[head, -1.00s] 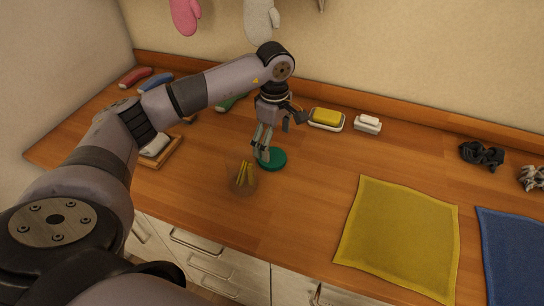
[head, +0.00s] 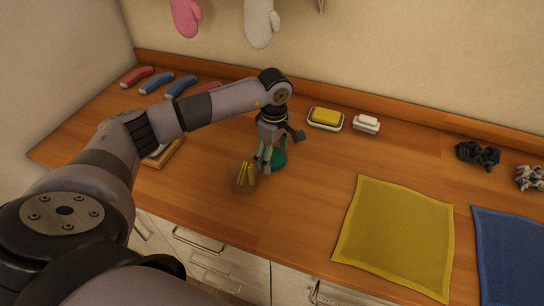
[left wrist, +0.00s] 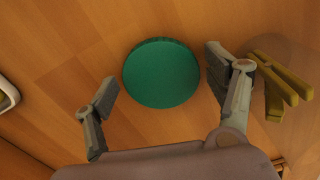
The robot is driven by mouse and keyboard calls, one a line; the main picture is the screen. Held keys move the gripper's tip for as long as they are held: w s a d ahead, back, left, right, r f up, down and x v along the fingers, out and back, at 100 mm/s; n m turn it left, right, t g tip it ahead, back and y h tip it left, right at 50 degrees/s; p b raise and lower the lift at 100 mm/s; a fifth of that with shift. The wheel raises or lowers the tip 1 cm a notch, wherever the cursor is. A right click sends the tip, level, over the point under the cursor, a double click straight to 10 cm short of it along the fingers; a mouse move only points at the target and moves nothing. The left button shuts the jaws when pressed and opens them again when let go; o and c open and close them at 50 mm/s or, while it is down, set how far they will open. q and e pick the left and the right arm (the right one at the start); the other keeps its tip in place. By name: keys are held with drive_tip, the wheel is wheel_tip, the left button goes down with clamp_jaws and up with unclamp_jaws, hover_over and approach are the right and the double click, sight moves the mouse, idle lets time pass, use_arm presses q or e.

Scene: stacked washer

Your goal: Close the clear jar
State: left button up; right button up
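The clear jar (head: 243,184) stands on the wooden counter, with yellow clothespin-like pieces (head: 247,172) inside. It also shows at the right of the left wrist view (left wrist: 293,62), just outside one finger. A round green lid (head: 279,158) lies flat on the counter behind and to the right of the jar. In the left wrist view the lid (left wrist: 161,73) lies ahead of and between the spread fingers, with gaps on both sides. My left gripper (head: 264,168) is open and empty, pointing down over the lid. My right gripper is not in view.
A yellow sponge in a dish (head: 325,118) and white soap on a dish (head: 367,124) stand at the back. A yellow cloth (head: 396,236) and a blue cloth (head: 510,255) lie to the right. The counter between the lid and yellow cloth is clear.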

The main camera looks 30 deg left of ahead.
sight(274, 157)
use_arm(q)
drive_tip(key=c, duration=0.4)
drive_tip(key=shift+r, duration=0.15)
drive_tip(key=shift+r+b, duration=1.25)
drive_tip(key=shift+r, duration=8.65)
